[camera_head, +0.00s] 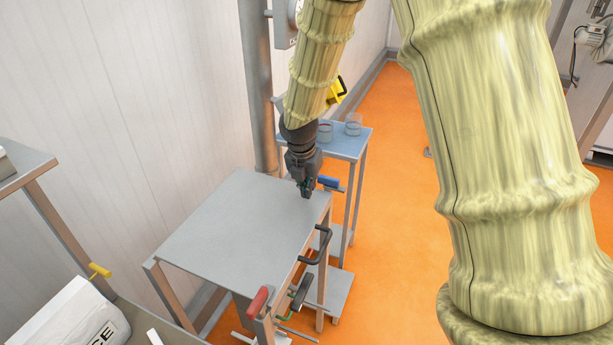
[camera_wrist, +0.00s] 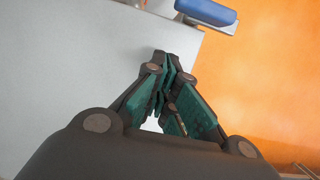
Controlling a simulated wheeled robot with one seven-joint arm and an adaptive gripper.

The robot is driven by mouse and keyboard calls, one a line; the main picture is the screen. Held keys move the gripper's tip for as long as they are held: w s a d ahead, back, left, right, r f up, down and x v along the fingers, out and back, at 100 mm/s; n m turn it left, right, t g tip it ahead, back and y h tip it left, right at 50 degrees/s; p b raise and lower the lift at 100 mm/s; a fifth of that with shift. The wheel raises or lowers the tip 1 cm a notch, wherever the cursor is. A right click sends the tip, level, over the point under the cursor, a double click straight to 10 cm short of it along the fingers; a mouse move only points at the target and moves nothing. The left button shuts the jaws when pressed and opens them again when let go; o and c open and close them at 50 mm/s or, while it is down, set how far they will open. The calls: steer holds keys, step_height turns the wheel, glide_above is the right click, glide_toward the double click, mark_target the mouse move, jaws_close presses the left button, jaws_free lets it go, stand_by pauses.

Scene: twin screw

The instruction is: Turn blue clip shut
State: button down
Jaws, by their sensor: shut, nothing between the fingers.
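The blue clip (camera_head: 330,182) sits at the far right corner of the grey table (camera_head: 235,225), its handle sticking out past the edge. In the wrist view the blue clip (camera_wrist: 208,12) is at the top, beyond my fingertips and a little right. My gripper (camera_head: 306,192) is over the table's right edge close to the clip, pointing down. In the wrist view my gripper (camera_wrist: 165,62) is shut with nothing between the fingers, and it is apart from the clip. The clip's lower part is hidden.
A red-handled clip (camera_head: 258,302) and a black handle (camera_head: 318,246) are along the table's right side. A smaller blue-grey table (camera_head: 350,145) with glass jars (camera_head: 353,124) stands behind. A yellow-handled clip (camera_head: 99,270) is at left. Orange floor lies open to the right.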

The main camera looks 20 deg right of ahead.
mark_target(332, 183)
steer(key=shift+w+d+f+p, duration=0.3)
steer(key=shift+w+d+p, duration=0.2)
steer(key=shift+w+d, duration=0.3)
steer(key=shift+w+d+f+p, duration=0.3)
steer(key=shift+w+d+p, duration=0.15)
steer(key=shift+w+d, duration=0.3)
steer(key=shift+s, duration=0.1)
